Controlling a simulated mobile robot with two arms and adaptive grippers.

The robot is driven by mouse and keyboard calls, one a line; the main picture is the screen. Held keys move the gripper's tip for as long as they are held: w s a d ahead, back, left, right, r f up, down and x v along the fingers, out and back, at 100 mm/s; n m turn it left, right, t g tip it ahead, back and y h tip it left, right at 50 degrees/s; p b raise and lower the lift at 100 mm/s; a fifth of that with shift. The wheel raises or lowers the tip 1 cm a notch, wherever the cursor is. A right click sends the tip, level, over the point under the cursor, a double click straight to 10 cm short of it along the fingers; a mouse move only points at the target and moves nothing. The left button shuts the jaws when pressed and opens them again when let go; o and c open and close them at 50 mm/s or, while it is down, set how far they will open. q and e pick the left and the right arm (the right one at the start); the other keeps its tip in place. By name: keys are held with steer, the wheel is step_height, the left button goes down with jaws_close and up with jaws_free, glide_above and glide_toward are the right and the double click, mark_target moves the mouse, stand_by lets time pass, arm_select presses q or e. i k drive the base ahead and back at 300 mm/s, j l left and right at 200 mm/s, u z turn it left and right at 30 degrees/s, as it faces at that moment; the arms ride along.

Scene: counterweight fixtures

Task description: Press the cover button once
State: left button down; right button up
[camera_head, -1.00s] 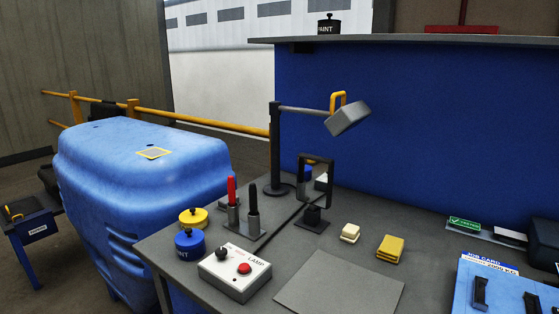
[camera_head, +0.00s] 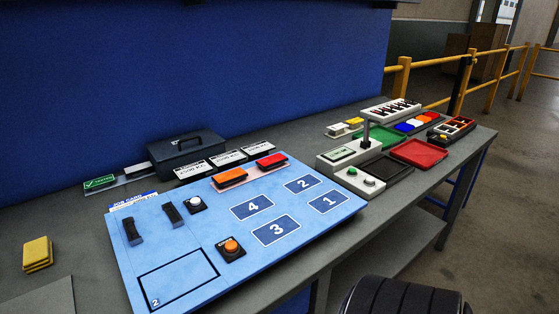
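A blue board (camera_head: 190,262) lies on the grey workbench. An orange round button (camera_head: 231,246) on a dark square base sits near the middle of the board. Its base carries a small label, too small to read surely. A white round button (camera_head: 196,203) on a black base sits farther back, beside two black upright handles (camera_head: 172,214). Neither of my grippers is in view, and nothing covers the two buttons.
Numbered rectangles (camera_head: 252,207) mark the board, with orange and red blocks (camera_head: 230,178) behind. A dark toolbox (camera_head: 188,152) stands at the back. A grey console (camera_head: 350,154) and a red tray (camera_head: 419,153) are to the right. Yellow pads (camera_head: 37,254) lie left.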

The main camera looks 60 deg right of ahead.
mark_target(231, 246)
steer(key=z, duration=1.4)
